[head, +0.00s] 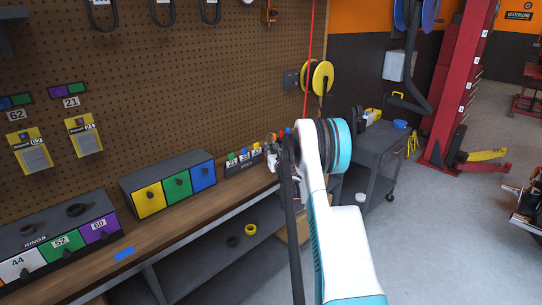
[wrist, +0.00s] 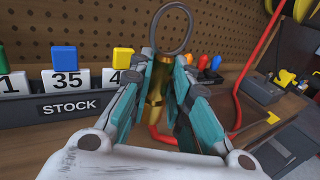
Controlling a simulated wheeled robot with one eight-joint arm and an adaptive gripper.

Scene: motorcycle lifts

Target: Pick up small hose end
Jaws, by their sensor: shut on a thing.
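In the wrist view the brass-coloured hose end (wrist: 157,82) stands between the teal fingers of my gripper (wrist: 164,62), which are shut on it. A thin grey ring (wrist: 173,28) rises above it against the pegboard. A red hose (wrist: 162,138) shows just below the hose end between the fingers and curves up again at the right. In the head view my gripper (head: 272,150) is at the bench's far end, largely hidden behind my own arm, and the hose end cannot be made out. The red hose (head: 311,60) hangs straight down there.
A stock rack (wrist: 70,108) with numbered tags and coloured blocks stands left of my gripper. The pegboard wall (head: 220,80) is close behind. Drawer boxes (head: 165,190) line the wooden bench. A grey cart (head: 380,145) stands to the right, with open floor beyond.

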